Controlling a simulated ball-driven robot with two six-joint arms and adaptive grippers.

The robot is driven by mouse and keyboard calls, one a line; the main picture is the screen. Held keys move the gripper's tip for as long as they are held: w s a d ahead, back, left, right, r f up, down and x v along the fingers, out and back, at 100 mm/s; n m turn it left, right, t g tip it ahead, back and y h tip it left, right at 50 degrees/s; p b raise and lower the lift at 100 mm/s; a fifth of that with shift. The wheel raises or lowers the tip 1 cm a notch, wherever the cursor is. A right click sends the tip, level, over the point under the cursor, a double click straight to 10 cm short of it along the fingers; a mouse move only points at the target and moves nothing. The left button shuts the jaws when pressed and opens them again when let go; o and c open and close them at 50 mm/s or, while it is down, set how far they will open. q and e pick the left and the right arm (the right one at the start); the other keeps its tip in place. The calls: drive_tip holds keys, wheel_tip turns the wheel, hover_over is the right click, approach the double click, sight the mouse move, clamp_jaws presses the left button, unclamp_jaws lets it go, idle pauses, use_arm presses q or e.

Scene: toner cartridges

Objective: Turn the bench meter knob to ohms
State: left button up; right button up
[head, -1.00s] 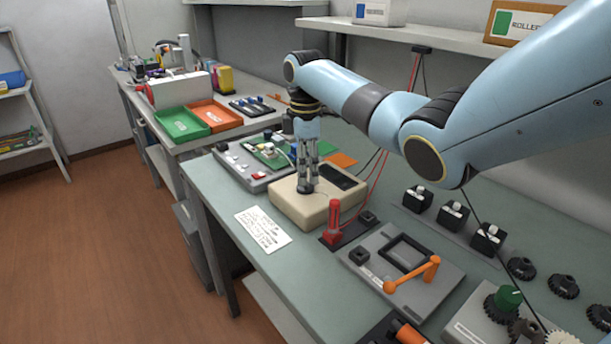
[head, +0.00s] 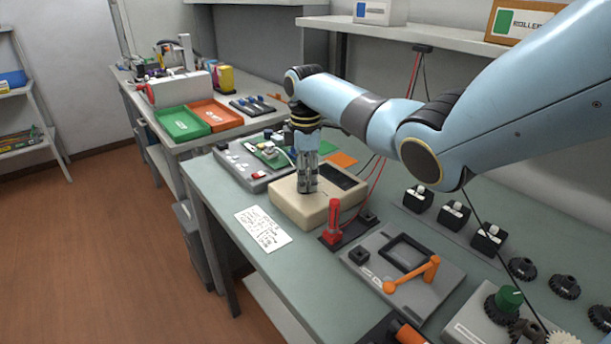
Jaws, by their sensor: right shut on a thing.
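The bench meter (head: 300,208) is a cream box with a dark display (head: 342,176) on its top, on the green-grey bench. My right gripper (head: 307,188) points straight down over the meter's top, its fingers shut on the knob. The knob is mostly hidden by the fingers, so its pointer and setting cannot be read. My left gripper is not in view.
A red probe (head: 334,218) stands just right of the meter, and a written card (head: 263,229) lies in front of it. A grey plate with an orange crank (head: 412,278) is nearer. A board fixture (head: 253,160) stands behind left.

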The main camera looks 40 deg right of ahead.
drive_tip(key=shift+r+m+p, duration=0.15)
drive_tip(key=shift+m+p, duration=0.85)
drive_tip(key=shift+p, duration=0.05)
drive_tip(key=m+p, duration=0.2)
drive_tip(key=shift+m, duration=0.3)
drive_tip(key=m+p, duration=0.2)
drive_tip(key=m, duration=0.3)
drive_tip(key=shift+p, duration=0.35)
drive_tip(key=m+p, duration=0.1)
drive_tip(key=m, duration=0.3)
drive_tip(key=m+p, duration=0.1)
drive_tip(key=m, duration=0.2)
drive_tip(key=shift+m, duration=0.3)
drive_tip(key=m, duration=0.3)
drive_tip(key=shift+m, duration=0.3)
drive_tip(key=shift+m+p, duration=0.35)
drive_tip(key=shift+m, duration=1.15)
